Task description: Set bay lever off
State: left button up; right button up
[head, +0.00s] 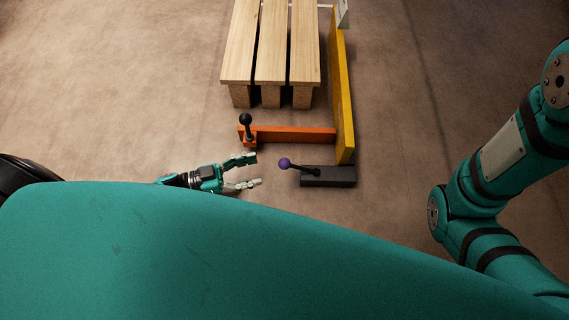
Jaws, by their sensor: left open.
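Two levers show in the head view. One has a purple knob (284,163) on a short dark arm that tilts left from a dark grey base block (328,177) on the floor. The other is a black-knobbed lever (246,120) standing near upright at the left end of an orange bar (290,135). I cannot tell which one is the bay lever. My left gripper (254,171) is open and empty, its fingers pointing right toward the purple knob with a small gap between. My right gripper is out of view.
A wooden pallet (271,45) lies behind the orange bar. A yellow rail (343,95) runs along its right side, with a white tag (342,13) at its far end. My right arm fills the right edge. The floor at left is clear.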

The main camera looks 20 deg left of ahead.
aim_at(285, 164)
pick_arm(q)
jog(key=b+x, duration=0.3)
jog(key=x, duration=0.5)
jog(key=shift+f, duration=0.15)
jog(key=shift+x, duration=0.75)
jog(key=shift+c, duration=0.4)
grip_shut()
